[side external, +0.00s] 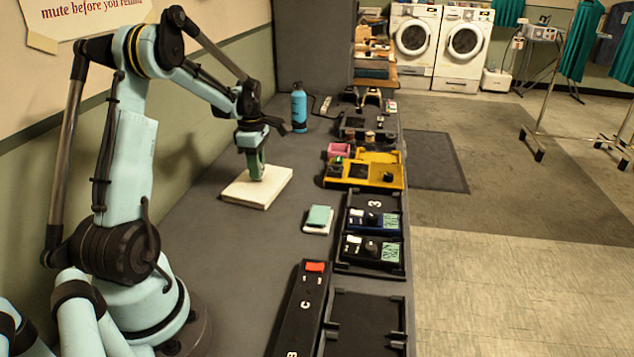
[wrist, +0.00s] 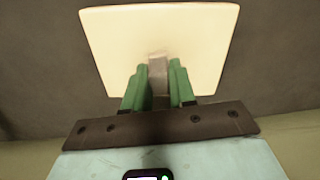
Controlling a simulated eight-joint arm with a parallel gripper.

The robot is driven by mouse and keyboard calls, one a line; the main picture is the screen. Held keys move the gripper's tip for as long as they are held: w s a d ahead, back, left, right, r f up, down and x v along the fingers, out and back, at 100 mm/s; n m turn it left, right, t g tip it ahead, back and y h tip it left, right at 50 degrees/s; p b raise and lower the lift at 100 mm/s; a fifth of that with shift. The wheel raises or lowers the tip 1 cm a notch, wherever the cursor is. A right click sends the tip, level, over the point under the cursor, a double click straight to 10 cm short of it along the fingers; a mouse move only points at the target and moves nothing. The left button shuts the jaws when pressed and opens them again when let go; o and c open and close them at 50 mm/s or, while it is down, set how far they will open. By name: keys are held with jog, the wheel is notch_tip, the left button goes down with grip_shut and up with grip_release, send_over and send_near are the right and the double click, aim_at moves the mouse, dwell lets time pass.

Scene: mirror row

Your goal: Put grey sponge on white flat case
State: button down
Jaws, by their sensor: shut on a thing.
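The white flat case (side external: 243,196) lies flat on the dark counter in front of my arm. It also fills the upper middle of the wrist view (wrist: 160,30). My gripper (side external: 257,172) points down over the case's back right part. In the wrist view its green fingers (wrist: 158,86) are shut on the grey sponge (wrist: 158,72), a small grey block between them. The sponge is over the case; I cannot tell whether it touches the surface. In the side view the fingers hide the sponge.
A teal and white block (side external: 318,218) lies right of the case. Black trays with devices (side external: 370,235) and a yellow tray (side external: 380,171) line the counter's right edge. A blue bottle (side external: 299,108) stands behind. The counter in front of the case is clear.

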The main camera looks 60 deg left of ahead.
jog(key=shift+f, duration=0.1)
jog(key=c, duration=0.9)
grip_release()
jog(key=shift+f, duration=0.1)
jog(key=shift+c, duration=0.2)
notch_tip(320, 180, up, 12)
jog(key=w+d+r+m+t+y, duration=0.1)
jog(key=d+m+t, duration=0.1)
jog(key=d+m, duration=0.6)
jog(key=w+d+r+m+t, duration=0.1)
jog(key=d+m, duration=0.4)
jog(key=d, duration=0.5)
jog(key=s+d+f+m+t, duration=0.1)
jog(key=s+d+m+t, duration=0.1)
jog(key=d+m, duration=0.4)
jog(key=s+d+f+m+t+h, duration=0.1)
jog(key=s+d+f+m+t, duration=0.1)
jog(key=d+m, duration=0.5)
jog(key=shift+s+f+m, duration=0.3)
jog(key=shift+s+m, duration=0.2)
jog(key=shift+s, duration=0.3)
